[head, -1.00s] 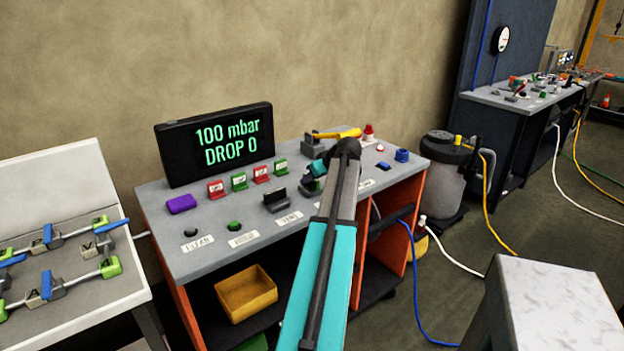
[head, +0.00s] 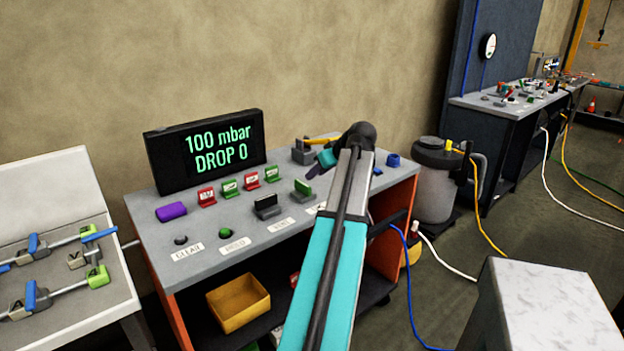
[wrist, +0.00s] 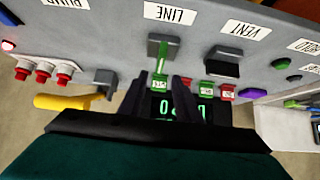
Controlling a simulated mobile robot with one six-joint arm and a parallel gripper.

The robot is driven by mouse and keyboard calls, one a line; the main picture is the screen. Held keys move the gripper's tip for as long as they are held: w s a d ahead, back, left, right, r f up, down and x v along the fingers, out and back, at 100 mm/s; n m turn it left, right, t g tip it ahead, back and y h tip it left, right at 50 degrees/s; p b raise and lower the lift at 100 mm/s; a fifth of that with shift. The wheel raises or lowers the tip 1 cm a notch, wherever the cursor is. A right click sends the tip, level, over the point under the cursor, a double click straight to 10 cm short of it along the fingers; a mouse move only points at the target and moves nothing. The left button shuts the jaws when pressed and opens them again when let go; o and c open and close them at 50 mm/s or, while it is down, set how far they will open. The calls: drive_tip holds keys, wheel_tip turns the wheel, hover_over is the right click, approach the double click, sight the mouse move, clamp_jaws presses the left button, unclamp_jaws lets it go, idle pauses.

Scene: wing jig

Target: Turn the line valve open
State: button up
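The line valve is a grey block with a green-faced handle (head: 302,187), standing on the grey bench top. In the wrist view its green handle (wrist: 161,57) sits beside the LINE label (wrist: 170,14), pointing towards the display. My gripper (head: 315,170) is just behind and above the valve in the head view. In the wrist view the two dark fingers of my gripper (wrist: 161,80) are apart, with the handle's end seen between their tips. I cannot tell whether the fingers are around the handle or above it; nothing is clearly held.
The black-handled vent valve (head: 267,205) stands close left of the line valve. A black display (head: 205,150) reads 100 mbar, DROP 0. Red and green tags stand before it. A yellow-handled valve (wrist: 70,101) and red knobs (wrist: 43,72) lie on the other side.

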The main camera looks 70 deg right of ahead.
drive_tip(key=shift+v, duration=1.4)
